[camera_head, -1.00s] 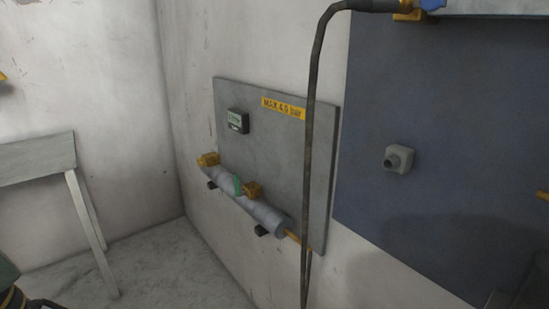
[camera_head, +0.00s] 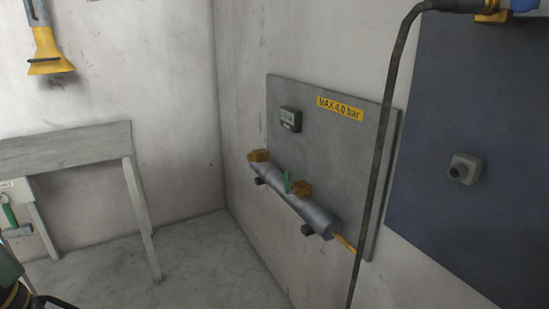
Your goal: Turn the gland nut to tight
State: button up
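A grey panel (camera_head: 330,125) is fixed to the right wall and carries a grey pipe (camera_head: 294,203). Two brass-coloured fittings sit on the pipe, one at its far end (camera_head: 259,156) and one nearer its front end (camera_head: 301,189). I cannot tell which part is the gland nut. A small display (camera_head: 290,118) and a yellow label reading "MAX 4.0 bar" (camera_head: 340,109) are above the pipe. My gripper is not in view.
A dark hose (camera_head: 379,165) hangs in front of the panel's right edge. A blue-grey board (camera_head: 470,120) with a grey knob box (camera_head: 463,169) is at right. A grey table (camera_head: 68,146) and a yellow funnel-shaped thing (camera_head: 47,52) are at left. The floor between is clear.

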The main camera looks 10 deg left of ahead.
aim_at(252, 157)
jog(key=i+j+u, duration=0.2)
jog(key=i+j, duration=0.6)
jog(key=j, duration=0.35)
jog(key=i+j+u, duration=0.2)
jog(key=i+j, duration=0.7)
jog(key=j, duration=0.1)
